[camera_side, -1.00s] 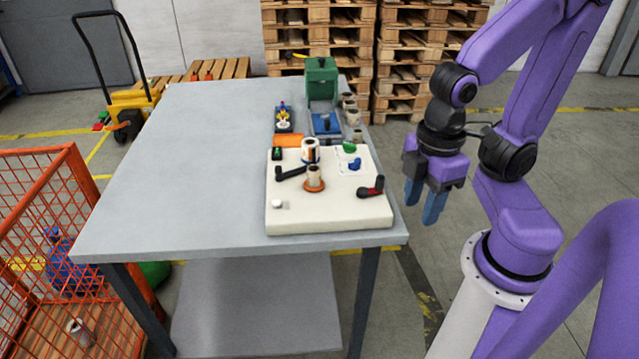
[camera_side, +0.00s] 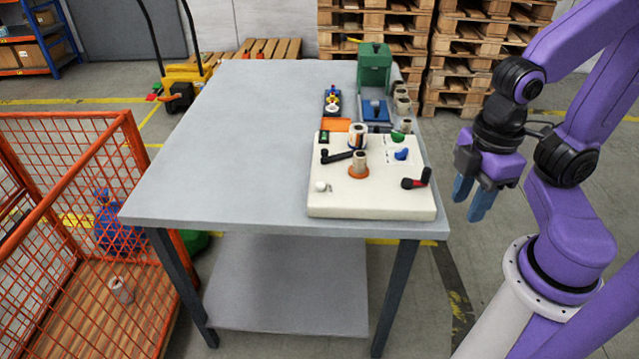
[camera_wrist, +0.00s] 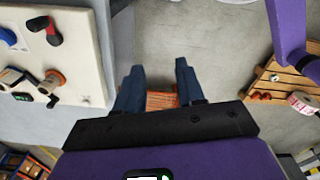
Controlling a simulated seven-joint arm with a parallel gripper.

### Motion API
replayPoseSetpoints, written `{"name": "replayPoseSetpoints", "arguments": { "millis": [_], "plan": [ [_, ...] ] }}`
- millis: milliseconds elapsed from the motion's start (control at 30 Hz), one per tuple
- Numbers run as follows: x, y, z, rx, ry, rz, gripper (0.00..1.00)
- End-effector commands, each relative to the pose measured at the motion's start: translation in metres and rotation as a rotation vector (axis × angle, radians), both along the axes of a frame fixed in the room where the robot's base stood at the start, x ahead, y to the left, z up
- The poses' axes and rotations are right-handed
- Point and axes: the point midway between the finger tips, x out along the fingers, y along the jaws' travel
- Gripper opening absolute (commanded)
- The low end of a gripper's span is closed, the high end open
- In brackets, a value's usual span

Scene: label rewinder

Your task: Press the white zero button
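The white button (camera_side: 321,186) is a small round knob near the front left corner of the cream rewinder base (camera_side: 385,207), which sits at the right front of the table. Nothing covers the button in the side view.
On the base stand a black arm (camera_side: 336,156), a core on an orange flange (camera_side: 358,168), a label roll (camera_side: 357,134), a red-black crank (camera_side: 416,180), and green and blue knobs. A green press (camera_side: 374,68) stands behind. The table's left half (camera_side: 230,150) is clear.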

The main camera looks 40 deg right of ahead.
Motion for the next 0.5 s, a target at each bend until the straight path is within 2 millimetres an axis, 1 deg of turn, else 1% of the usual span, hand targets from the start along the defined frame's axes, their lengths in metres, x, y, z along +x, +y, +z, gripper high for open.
{"name": "replayPoseSetpoints", "arguments": {
  "millis": [33, 100, 500],
  "plan": [
    [0.0, 0.0, 0.0, 0.0, 0.0, 0.0, 0.2],
    [0.0, 0.0, 0.0, 0.0, 0.0, 0.0, 0.0],
    [0.0, 0.0, 0.0, 0.0, 0.0, 0.0, 0.0]
  ]
}}
